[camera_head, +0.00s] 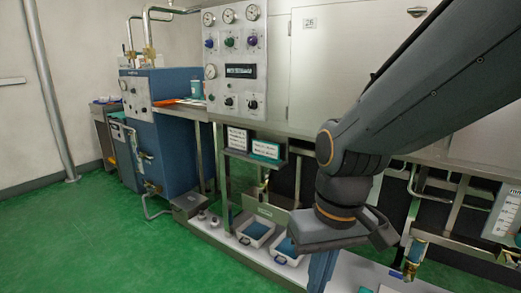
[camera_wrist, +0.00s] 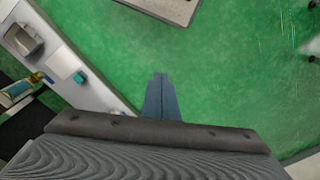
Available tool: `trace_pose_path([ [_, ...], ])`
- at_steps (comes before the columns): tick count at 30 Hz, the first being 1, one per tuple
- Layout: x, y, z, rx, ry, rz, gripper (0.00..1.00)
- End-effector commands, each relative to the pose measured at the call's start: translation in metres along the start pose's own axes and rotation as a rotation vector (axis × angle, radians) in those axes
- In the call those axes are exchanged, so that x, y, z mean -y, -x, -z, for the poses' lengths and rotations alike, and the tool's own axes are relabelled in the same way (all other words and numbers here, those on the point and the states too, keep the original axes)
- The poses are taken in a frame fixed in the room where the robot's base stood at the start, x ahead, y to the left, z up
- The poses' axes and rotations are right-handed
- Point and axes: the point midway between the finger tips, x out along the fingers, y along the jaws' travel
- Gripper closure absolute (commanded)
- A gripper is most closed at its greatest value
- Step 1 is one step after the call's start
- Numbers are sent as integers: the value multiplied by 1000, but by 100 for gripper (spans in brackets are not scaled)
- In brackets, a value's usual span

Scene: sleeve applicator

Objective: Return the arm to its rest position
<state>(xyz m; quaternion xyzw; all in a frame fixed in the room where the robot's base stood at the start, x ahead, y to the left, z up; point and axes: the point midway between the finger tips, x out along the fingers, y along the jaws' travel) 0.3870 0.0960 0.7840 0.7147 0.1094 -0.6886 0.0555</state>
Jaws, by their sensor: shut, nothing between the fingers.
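My dark grey arm reaches in from the upper right in the head view and bends down at an orange-ringed joint. My gripper (camera_head: 322,270) hangs at its end, pointing down, in front of the low white shelf. In the wrist view the blue fingers of my gripper (camera_wrist: 160,82) lie together, shut, with nothing between them. Behind them is green floor. The fingertips are apart from any object in both views.
A low white shelf (camera_head: 215,236) holds white bins (camera_head: 256,231) with blue contents. A control panel (camera_head: 234,60) with gauges and knobs stands above the steel bench. A blue cabinet (camera_head: 172,130) is at left. Green floor (camera_head: 90,240) is clear at front left.

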Motion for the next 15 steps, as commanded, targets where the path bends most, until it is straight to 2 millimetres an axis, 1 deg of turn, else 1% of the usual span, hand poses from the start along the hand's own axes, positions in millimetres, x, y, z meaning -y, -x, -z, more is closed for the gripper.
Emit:
trace_pose_path([
  [1,1,3,-10,15,8,-8,100],
  [3,0,8,-21,37,10,-19,100],
  [15,-19,36,-18,34,-59,-33,100],
])
